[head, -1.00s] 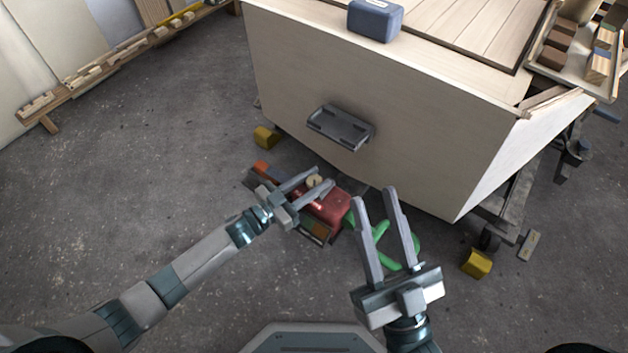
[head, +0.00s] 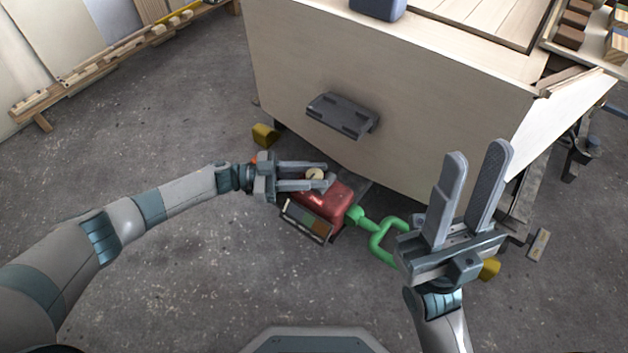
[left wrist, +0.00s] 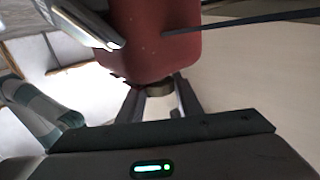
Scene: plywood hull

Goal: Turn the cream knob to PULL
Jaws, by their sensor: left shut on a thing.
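The cream knob (head: 315,174) sits on the red box-shaped unit (head: 335,201) on the floor below the plywood hull. My left gripper (head: 322,178) reaches it from the left and is shut on the knob, one finger on each side. In the left wrist view the knob (left wrist: 158,90) shows between the fingers, under the red body (left wrist: 160,45). The knob's markings are too small to read. A panel with coloured fields (head: 308,221) is on the unit's near side. My right gripper (head: 480,190) is open and empty, to the right of the unit's green handle (head: 385,240).
The plywood hull (head: 400,100) rises behind the unit, with a dark grey bracket (head: 342,116) on its face. Yellow blocks (head: 264,134) lie on the floor near the hull. A timber rack (head: 100,75) stands at the left.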

